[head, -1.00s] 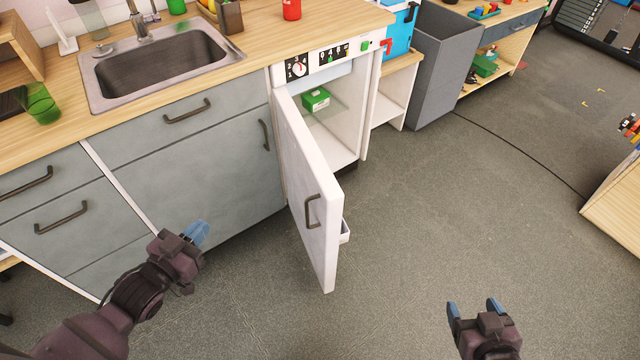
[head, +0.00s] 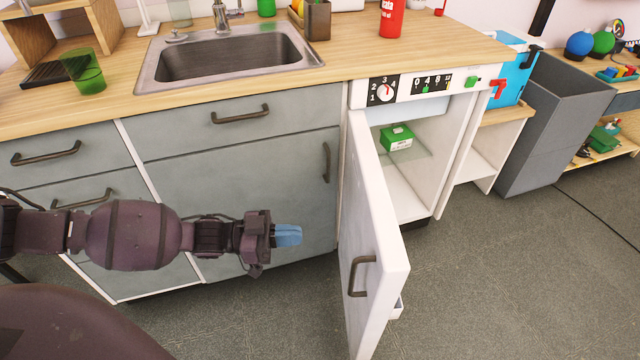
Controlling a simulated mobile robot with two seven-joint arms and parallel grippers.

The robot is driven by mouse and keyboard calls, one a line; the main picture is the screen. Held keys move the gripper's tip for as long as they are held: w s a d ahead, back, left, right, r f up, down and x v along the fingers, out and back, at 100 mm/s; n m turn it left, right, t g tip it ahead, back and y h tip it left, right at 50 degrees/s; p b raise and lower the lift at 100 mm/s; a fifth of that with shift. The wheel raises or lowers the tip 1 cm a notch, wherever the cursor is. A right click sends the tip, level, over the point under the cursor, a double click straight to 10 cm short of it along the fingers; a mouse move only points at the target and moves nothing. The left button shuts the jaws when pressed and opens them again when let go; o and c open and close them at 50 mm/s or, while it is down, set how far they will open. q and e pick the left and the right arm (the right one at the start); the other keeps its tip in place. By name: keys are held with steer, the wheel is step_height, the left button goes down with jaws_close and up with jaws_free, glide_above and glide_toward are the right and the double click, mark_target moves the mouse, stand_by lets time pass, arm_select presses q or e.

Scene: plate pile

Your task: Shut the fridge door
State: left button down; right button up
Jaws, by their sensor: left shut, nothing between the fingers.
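The white fridge door (head: 372,255) stands wide open, hinged on the left side of the fridge, and reaches out toward me. Its dark handle (head: 361,276) is on the outer face. The fridge (head: 405,190) under the counter shows its open inside, with a green box (head: 397,138) on a shelf. My left gripper (head: 289,235) is shut and empty, pointing right. It is left of the door's outer face, with a gap between them, in front of the grey cabinet. My right gripper is out of view.
The grey cabinets (head: 250,178) with dark handles stand behind my left arm. The wooden counter (head: 345,65) with a sink runs above. A grey bin (head: 550,125) and a low shelf stand right of the fridge. The floor (head: 510,270) right of the door is clear.

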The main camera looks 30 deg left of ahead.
mark_target(367, 232)
arm_select(q)
steer(key=b+x, duration=0.2)
steer(key=x, duration=0.9)
steer(key=shift+f, duration=0.2)
steer(key=shift+w+d+b, duration=0.3)
steer(key=shift+w+d, duration=0.1)
steer(key=shift+d, duration=0.15)
steer(key=shift+w+d+r, duration=0.1)
steer(key=shift+d+r, duration=0.05)
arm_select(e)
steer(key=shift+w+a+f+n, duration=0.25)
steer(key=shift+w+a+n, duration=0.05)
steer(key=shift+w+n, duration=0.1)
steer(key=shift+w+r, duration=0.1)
